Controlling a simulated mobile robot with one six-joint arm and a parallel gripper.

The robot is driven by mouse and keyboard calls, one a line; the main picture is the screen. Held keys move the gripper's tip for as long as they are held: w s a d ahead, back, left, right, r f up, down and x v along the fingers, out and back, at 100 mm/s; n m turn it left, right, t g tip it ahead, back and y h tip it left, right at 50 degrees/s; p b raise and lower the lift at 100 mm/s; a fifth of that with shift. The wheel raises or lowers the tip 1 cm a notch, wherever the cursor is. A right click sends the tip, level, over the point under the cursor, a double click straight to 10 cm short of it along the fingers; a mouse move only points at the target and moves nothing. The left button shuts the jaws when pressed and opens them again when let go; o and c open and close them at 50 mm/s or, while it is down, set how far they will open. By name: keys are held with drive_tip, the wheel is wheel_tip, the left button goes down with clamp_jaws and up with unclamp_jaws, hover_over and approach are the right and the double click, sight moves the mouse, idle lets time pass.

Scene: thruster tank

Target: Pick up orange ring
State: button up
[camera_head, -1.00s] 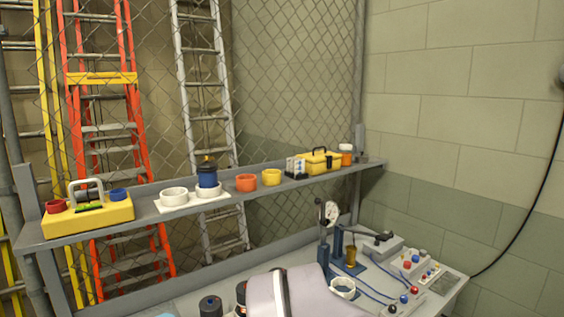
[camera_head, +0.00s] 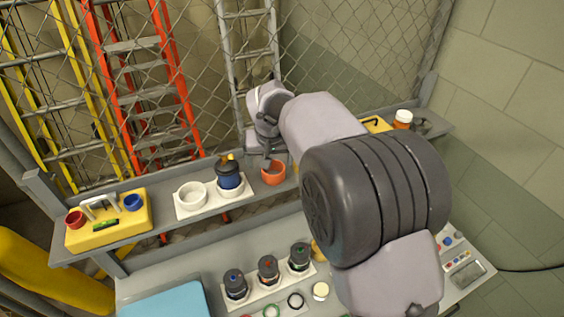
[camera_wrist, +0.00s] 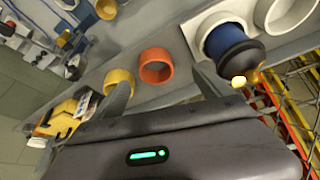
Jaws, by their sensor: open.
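The orange ring (camera_head: 273,179) sits on the grey shelf, right of the white plate that bears the blue and black canister (camera_head: 229,181). My gripper (camera_head: 268,152) is just above and behind the ring in the head view. In the wrist view the orange ring (camera_wrist: 155,56) lies between my two spread fingers, a little beyond the fingertips. My gripper (camera_wrist: 162,80) is open and empty. I cannot tell whether a finger touches the ring.
In the wrist view a yellow ring (camera_wrist: 119,77) stands close beside the left finger, and the canister (camera_wrist: 230,45) is near the right finger. A white ring (camera_head: 192,194) and a yellow box (camera_head: 133,222) stand farther left. Chain-link fence runs behind the shelf (camera_head: 160,224).

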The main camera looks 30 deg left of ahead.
sight(273, 169)
drive_tip(key=x, duration=0.4)
drive_tip(key=shift+w+r, duration=0.2)
drive_tip(key=shift+w, duration=0.15)
drive_tip(key=p+x, duration=0.1)
drive_tip(key=x, duration=0.2)
drive_tip(key=p+x, duration=0.1)
drive_tip(key=x, duration=0.1)
drive_tip(key=shift+w+d+f+p, duration=0.2)
drive_tip(key=shift+w+f+p, duration=0.1)
drive_tip(key=shift+w+p, duration=0.1)
drive_tip(key=shift+s+r, duration=0.1)
drive_tip(key=shift+s, duration=0.05)
drive_tip(key=shift+c, duration=0.2)
drive_tip(key=shift+s+d, duration=0.1)
drive_tip(key=c, duration=1.4)
